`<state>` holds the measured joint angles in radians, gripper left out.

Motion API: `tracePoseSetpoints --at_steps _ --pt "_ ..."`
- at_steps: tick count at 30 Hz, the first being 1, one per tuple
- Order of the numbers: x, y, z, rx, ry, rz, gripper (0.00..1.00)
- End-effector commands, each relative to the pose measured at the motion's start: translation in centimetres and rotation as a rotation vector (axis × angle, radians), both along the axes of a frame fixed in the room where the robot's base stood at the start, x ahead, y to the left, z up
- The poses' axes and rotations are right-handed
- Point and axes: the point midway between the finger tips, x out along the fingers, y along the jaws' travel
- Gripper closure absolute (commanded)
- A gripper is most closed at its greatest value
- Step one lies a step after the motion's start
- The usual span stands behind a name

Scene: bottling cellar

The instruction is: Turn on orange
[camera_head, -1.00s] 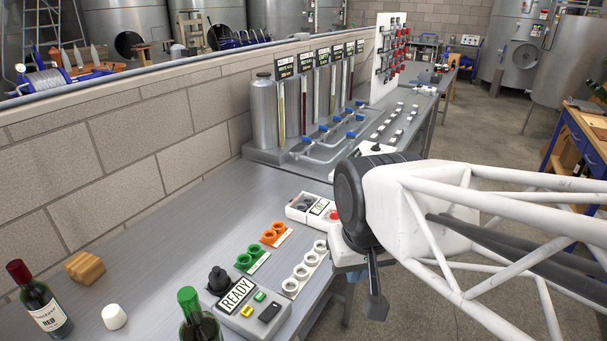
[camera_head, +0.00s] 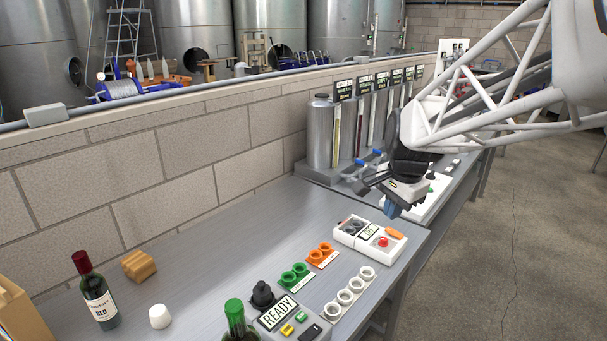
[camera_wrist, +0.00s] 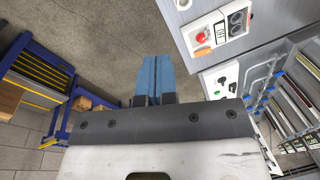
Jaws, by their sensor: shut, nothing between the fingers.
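A white control box (camera_head: 370,236) lies near the right edge of the grey bench, with a red round button (camera_head: 383,242) and an orange switch (camera_head: 394,233) on its right part. In the wrist view, the box is at the upper right, with the red button (camera_wrist: 201,39) and the orange switch (camera_wrist: 202,52) on it. I cannot tell the switch's position. My gripper (camera_head: 392,209) is above and behind the box in the head view, apart from it. Its blue fingers (camera_wrist: 154,75) are shut and empty, and in the wrist view they are left of the box.
Orange rings (camera_head: 321,252), green rings (camera_head: 295,273) and white rings (camera_head: 350,288) sit on the bench. A READY box (camera_head: 279,313), a green-capped bottle (camera_head: 236,318) and a red wine bottle (camera_head: 97,292) are nearer. Another white panel (camera_head: 432,197) lies beyond the box.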

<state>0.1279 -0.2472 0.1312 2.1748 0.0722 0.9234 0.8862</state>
Motion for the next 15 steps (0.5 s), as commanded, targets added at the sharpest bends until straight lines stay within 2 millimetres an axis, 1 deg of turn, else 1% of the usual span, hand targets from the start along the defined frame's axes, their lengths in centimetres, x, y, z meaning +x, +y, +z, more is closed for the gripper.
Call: tracePoseSetpoints --at_steps 1,3,8,15 --pt "1.4 -0.5 -0.2 0.011 0.007 -0.05 1.0" --pt "3.1 -1.1 -0.5 0.027 0.013 -0.122 1.0" --pt "6.9 -2.7 -1.3 0.061 0.03 -0.288 1.0" --pt "12.5 -5.3 -3.1 0.112 0.056 -0.539 1.0"
